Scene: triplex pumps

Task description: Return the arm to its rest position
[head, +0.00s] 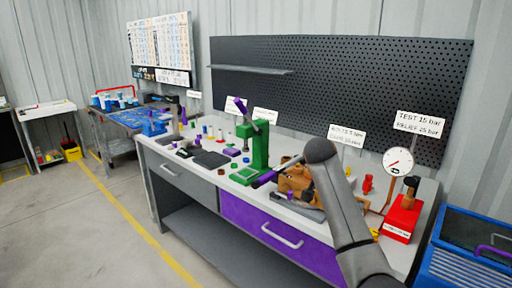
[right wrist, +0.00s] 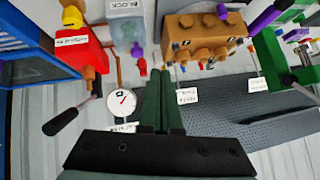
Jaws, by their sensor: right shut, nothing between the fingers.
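My right arm (head: 342,205) rises from the lower right of the head view and bends at an elbow in front of the bench. Its gripper cannot be made out in the head view. In the right wrist view my right gripper (right wrist: 157,76) shows two dark green fingers, shut together with nothing between them. The brass-coloured pump block (right wrist: 205,38) lies beyond the fingertips, to their right in that view. It also shows in the head view (head: 292,181), partly hidden behind my arm. My left gripper is not in view.
A green press (head: 259,150) stands on the bench left of my arm. A red test pump (head: 403,220) and a round gauge (head: 397,161) stand to its right. A blue crate (head: 470,245) is at the far right. The pegboard (head: 330,85) backs the bench.

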